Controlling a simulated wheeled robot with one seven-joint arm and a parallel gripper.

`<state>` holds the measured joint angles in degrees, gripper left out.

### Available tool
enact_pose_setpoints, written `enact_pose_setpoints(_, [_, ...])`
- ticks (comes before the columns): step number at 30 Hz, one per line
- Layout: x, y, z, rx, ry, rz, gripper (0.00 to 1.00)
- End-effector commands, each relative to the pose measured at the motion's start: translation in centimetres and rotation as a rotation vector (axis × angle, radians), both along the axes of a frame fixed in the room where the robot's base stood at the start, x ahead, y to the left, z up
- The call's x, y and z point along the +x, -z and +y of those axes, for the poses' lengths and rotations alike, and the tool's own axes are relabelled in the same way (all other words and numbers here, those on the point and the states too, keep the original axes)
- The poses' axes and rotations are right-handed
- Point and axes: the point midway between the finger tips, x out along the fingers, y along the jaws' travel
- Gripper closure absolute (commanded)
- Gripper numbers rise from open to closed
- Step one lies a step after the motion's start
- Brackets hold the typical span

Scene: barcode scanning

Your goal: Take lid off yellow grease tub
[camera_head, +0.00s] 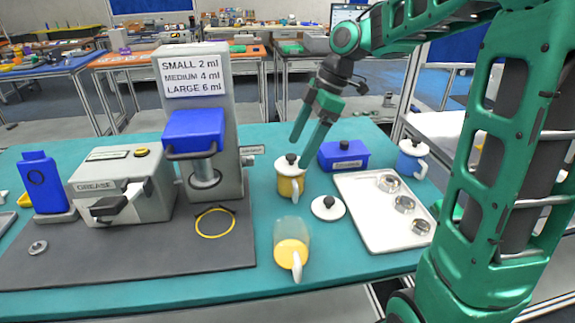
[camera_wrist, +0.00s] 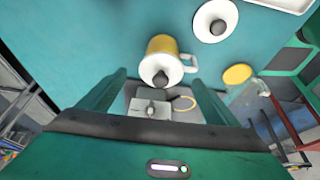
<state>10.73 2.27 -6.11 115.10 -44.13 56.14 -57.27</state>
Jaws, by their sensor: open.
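The yellow grease tub (camera_head: 287,187) stands upright on the teal table, with a white handle at its right. Its white lid (camera_head: 285,167) with a black knob sits on top. In the wrist view the tub (camera_wrist: 164,46) lies ahead of my fingertips, the knob (camera_wrist: 161,79) between their lines. My gripper (camera_head: 305,148) is open and empty, pointing down just above and right of the lid. It also shows in the wrist view (camera_wrist: 160,82), a finger on each side. I see no contact with the lid.
A loose white lid (camera_head: 328,212) and a clear jug with yellow contents (camera_head: 291,252) stand nearby. A blue box (camera_head: 343,158), a blue mug (camera_head: 410,163) and a white tray (camera_head: 385,235) with metal cups are right. The dispenser (camera_head: 228,130) stands left.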

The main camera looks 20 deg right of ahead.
Motion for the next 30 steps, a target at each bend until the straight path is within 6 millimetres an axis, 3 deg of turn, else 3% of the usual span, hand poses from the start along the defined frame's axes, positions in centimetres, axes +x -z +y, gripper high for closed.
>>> enact_pose_setpoints(7, [0.2,2.8,1.3,0.000,-0.001,0.002,0.16])
enact_pose_setpoints(16, [0.2,3.2,1.4,0.000,0.000,0.000,0.16])
enact_pose_setpoints(21, [0.2,3.1,1.4,0.000,0.000,0.000,0.56])
enact_pose_setpoints(30, [0.2,3.1,1.4,0.000,0.000,0.000,0.60])
